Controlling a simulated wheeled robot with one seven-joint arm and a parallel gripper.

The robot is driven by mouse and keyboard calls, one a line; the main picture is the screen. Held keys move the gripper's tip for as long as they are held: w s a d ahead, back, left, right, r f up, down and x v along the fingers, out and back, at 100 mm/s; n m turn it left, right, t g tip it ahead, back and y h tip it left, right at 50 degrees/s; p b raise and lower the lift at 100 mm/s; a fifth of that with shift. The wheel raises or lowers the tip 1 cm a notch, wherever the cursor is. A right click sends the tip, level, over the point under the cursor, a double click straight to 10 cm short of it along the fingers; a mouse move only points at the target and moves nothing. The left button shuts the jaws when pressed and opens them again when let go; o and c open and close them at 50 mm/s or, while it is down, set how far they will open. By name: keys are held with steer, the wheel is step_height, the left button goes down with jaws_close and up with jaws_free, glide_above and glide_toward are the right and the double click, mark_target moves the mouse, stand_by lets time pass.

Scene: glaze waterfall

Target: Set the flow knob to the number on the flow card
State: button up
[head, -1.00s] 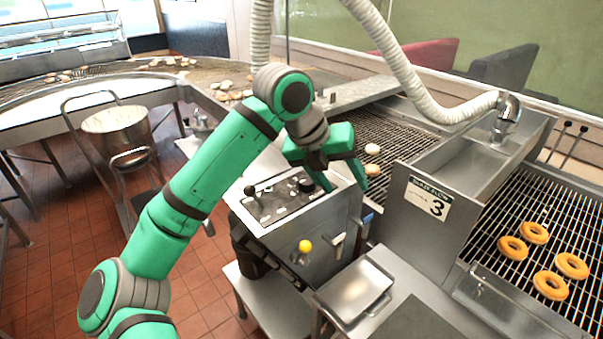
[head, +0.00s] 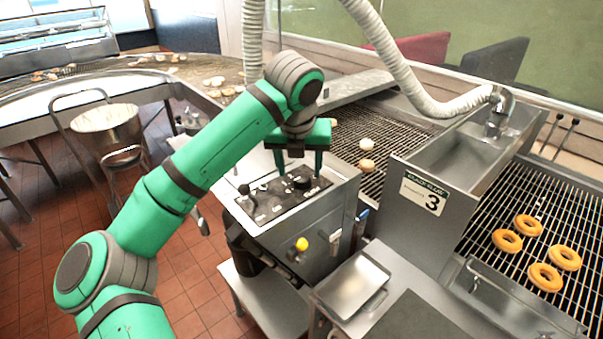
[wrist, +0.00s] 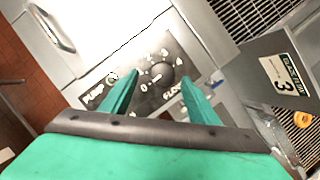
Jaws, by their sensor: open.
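The flow card (head: 425,195) is a white label with a dark header and a large 3, on the steel tank's side. It also shows in the wrist view (wrist: 283,82). The black round flow knob (head: 301,184) sits on the dark panel of the steel control box. In the wrist view the knob (wrist: 161,76) has white marks around it; its pointer setting is too small to read. My gripper (head: 299,174) is open, fingers pointing down above the panel. In the wrist view its fingertips (wrist: 161,79) lie on either side of the knob; contact is not visible.
A black lever (head: 245,191) stands on the panel's left side. A yellow knob (head: 302,244) is on the box's front, above a steel tray (head: 352,285). The glaze tank (head: 405,225) stands right of the box. A white hose (head: 410,85) hangs behind.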

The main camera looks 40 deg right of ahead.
mark_target(301, 177)
steer(key=shift+d+x, duration=0.25)
steer(key=shift+x, duration=1.3)
steer(key=shift+s, duration=0.15)
steer(key=c, duration=1)
steer(key=shift+c, duration=0.2)
steer(key=shift+a, duration=0.1)
